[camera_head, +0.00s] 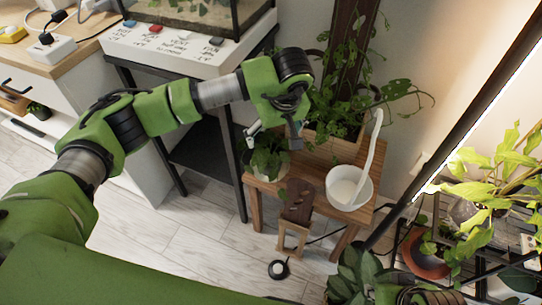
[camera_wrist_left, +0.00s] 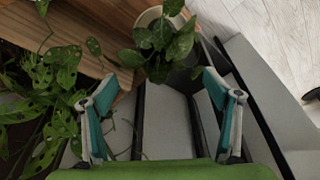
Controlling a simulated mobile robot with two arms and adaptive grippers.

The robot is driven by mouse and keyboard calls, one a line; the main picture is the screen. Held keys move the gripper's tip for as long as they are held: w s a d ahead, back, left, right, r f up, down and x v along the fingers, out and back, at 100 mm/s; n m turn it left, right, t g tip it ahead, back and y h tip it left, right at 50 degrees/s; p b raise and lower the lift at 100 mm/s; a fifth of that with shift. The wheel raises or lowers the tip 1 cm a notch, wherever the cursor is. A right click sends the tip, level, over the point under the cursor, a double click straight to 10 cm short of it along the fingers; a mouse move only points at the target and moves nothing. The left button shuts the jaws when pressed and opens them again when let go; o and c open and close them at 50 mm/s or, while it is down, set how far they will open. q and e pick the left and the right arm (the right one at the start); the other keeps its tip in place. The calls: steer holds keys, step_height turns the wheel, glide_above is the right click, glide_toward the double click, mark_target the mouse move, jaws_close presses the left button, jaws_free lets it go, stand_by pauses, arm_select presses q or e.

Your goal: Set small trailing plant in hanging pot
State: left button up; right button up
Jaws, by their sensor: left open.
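The small trailing plant (camera_head: 268,158) stands at the left edge of a wooden stool, its leaves drooping over the side. In the left wrist view the plant (camera_wrist_left: 163,42) shows with a pale pot rim (camera_wrist_left: 150,17), ahead of the fingers. My left gripper (camera_head: 274,138) is open just above the plant; the wrist view shows its two spread fingers (camera_wrist_left: 163,112) with no object gripped. The white hanging pot (camera_head: 343,190) sits on the stool to the right, with a pale strap rising from it. The pot looks empty.
A larger plant in a wooden planter (camera_head: 330,148) stands behind on the stool (camera_head: 310,190). A white-topped stand (camera_head: 160,48) is at the back left, and a plant shelf at the right. Floor at the left is clear.

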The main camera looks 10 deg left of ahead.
mark_target(270, 154)
arm_select(q)
steer(key=x, duration=0.4)
steer(key=shift+s, duration=0.15)
steer(key=shift+a+f+b, duration=0.1)
steer(key=shift+f+b, duration=0.25)
steer(key=shift+f, duration=0.25)
steer(key=shift+w+f, duration=0.25)
steer(key=shift+f, duration=0.45)
steer(key=x, duration=0.1)
steer(key=b+x, duration=0.1)
steer(key=x, duration=0.2)
steer(key=shift+s+a+f, duration=0.1)
steer(key=shift+s+f, duration=0.1)
steer(key=shift+s, duration=0.05)
steer(key=shift+f, duration=0.1)
steer(key=shift+w, duration=0.1)
steer(key=c, duration=1.4)
arm_select(e)
steer(key=w+a+r+t, duration=0.1)
steer(key=w+t, duration=0.1)
steer(key=w, duration=0.2)
steer(key=w+a+r+t+y, duration=0.1)
steer(key=w+a+r+t, duration=0.1)
steer(key=w, duration=0.3)
steer(key=shift+w+t, duration=0.3)
